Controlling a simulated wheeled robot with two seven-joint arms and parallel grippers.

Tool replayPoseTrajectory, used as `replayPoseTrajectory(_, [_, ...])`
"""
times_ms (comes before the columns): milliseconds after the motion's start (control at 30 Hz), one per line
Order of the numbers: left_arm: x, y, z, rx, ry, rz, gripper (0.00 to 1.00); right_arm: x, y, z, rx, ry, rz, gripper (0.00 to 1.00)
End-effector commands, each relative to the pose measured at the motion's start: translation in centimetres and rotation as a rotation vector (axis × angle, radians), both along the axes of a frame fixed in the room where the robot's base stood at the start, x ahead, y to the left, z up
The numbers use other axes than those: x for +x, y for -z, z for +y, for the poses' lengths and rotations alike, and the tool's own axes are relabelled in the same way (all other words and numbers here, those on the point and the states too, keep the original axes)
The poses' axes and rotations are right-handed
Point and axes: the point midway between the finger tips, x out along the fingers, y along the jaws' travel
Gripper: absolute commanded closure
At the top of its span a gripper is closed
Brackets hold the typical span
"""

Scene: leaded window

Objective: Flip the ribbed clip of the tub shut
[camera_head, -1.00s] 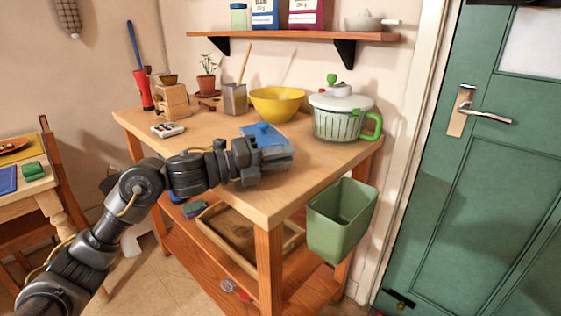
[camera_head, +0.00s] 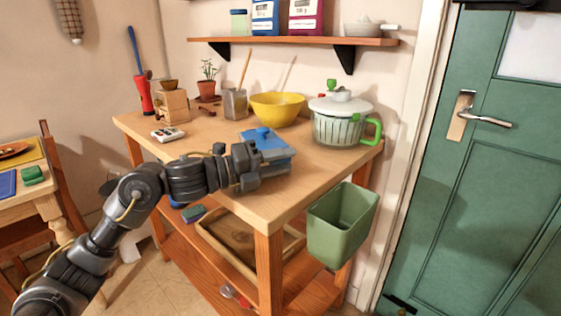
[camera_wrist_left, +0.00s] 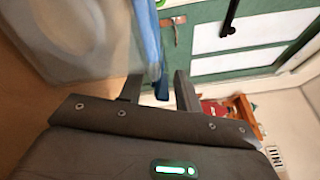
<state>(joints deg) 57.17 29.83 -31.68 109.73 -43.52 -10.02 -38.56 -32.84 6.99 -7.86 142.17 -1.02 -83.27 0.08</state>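A blue tab (camera_wrist_left: 161,86), perhaps the ribbed clip, shows between the two dark fingers (camera_wrist_left: 158,90), which stand apart. I cannot make out its ribs or whether it touches a finger. My right gripper is not in view.
A yellow bowl (camera_head: 277,107) and a white-lidded spinner with a green handle (camera_head: 338,128) stand behind the tub. A green bin (camera_head: 341,222) hangs at the table's right edge. The table front (camera_head: 268,207) is clear. A green door (camera_head: 480,190) is at the right.

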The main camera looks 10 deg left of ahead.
Motion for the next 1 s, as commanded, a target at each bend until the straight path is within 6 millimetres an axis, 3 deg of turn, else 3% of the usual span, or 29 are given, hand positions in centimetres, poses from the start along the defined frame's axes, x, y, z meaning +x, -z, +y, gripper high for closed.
replayPoseTrajectory(167, [-0.7,0.0,1.5,0.000,-0.003,-0.001,0.66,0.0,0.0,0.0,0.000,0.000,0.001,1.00])
replayPoseTrajectory(600, [-4.6,0.1,8.4,0.001,-0.002,0.001,0.66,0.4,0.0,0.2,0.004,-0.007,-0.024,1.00])
replayPoseTrajectory(1000, [-5.3,0.0,9.4,0.000,0.000,0.000,0.66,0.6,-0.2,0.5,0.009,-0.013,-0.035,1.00])
